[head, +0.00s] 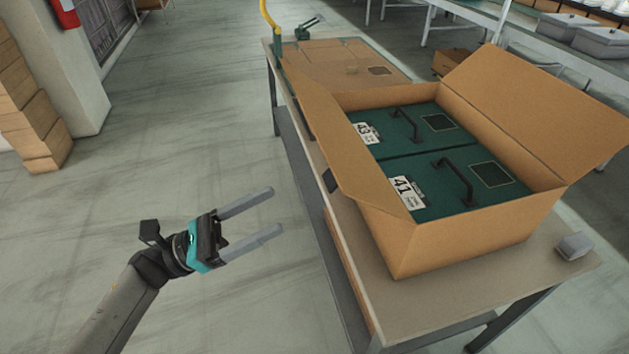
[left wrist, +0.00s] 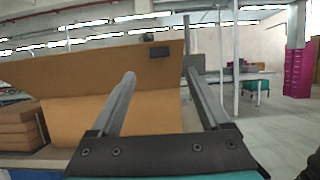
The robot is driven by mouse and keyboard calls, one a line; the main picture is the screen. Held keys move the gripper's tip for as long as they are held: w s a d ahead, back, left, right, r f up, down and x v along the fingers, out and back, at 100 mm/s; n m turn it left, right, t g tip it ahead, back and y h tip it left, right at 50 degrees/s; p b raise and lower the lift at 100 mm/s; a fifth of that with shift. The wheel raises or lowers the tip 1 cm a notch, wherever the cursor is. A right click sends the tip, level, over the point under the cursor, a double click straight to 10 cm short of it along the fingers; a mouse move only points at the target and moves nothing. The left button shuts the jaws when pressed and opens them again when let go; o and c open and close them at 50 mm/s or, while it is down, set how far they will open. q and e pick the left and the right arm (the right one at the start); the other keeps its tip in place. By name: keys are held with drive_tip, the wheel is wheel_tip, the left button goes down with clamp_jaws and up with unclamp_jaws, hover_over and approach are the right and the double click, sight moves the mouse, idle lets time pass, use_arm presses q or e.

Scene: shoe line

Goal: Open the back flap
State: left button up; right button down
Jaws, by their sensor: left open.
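A large open cardboard box (head: 455,240) stands on the table. Two green shoe boxes lie inside, labelled 43 (head: 402,120) and 41 (head: 455,180), each with a dark handle. One long flap (head: 318,135) stands up and leans outward on the box's left side; another flap (head: 540,100) is spread outward on the right. I cannot clearly make out a separate flap at the far end. My left gripper (head: 272,212) is open and empty, left of the table and apart from the box. In the left wrist view, its fingers (left wrist: 163,98) point toward brown cardboard (left wrist: 100,68). My right gripper is out of view.
The table (head: 400,310) has a small grey object (head: 574,246) near its right corner. Flat brown cardboard (head: 345,62) lies behind the box, near a yellow post (head: 268,15). Stacked cartons (head: 28,110) stand at far left. The floor left of the table is clear.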

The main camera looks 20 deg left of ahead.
sight(326, 183)
use_arm(q)
drive_tip(key=p+x, duration=0.1)
drive_tip(key=x, duration=0.7)
drive_tip(key=shift+r, duration=0.1)
drive_tip(key=shift+w+d+r, duration=0.15)
drive_tip(key=shift+w+d, duration=0.2)
drive_tip(key=shift+d, duration=0.15)
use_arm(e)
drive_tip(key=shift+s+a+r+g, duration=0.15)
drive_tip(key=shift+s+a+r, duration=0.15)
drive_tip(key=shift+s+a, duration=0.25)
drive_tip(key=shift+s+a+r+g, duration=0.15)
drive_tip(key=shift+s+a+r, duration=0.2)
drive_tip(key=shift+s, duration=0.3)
use_arm(q)
drive_tip(key=shift+c, duration=0.3)
drive_tip(key=c, duration=0.6)
clamp_jaws()
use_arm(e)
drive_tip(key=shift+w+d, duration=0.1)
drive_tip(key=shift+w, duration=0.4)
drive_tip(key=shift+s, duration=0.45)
